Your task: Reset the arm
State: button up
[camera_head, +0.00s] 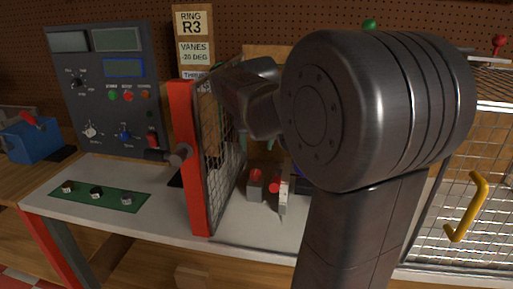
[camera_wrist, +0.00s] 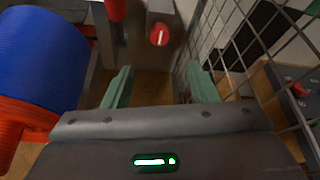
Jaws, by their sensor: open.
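My gripper shows in the wrist view (camera_wrist: 160,88) with two green fingers spread apart and nothing between them. Past the fingertips is a tan surface, with a red round part (camera_wrist: 159,34) with a white mark beyond it. The arm reaches in behind the red-framed mesh panel (camera_head: 188,155).
A large blue and orange cylinder (camera_wrist: 42,58) is close on the left of my gripper; wire mesh (camera_wrist: 255,35) is close on the right. A control panel (camera_head: 108,88) stands at left. A green mat (camera_head: 100,196) with small knobs lies on the white bench top (camera_head: 160,222). A yellow handle (camera_head: 467,207) is at right.

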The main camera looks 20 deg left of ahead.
aim_at(256, 172)
jog(key=shift+f, duration=0.1)
jog(key=x, duration=1.3)
jog(key=shift+w+f, duration=0.15)
jog(key=shift+f, duration=0.2)
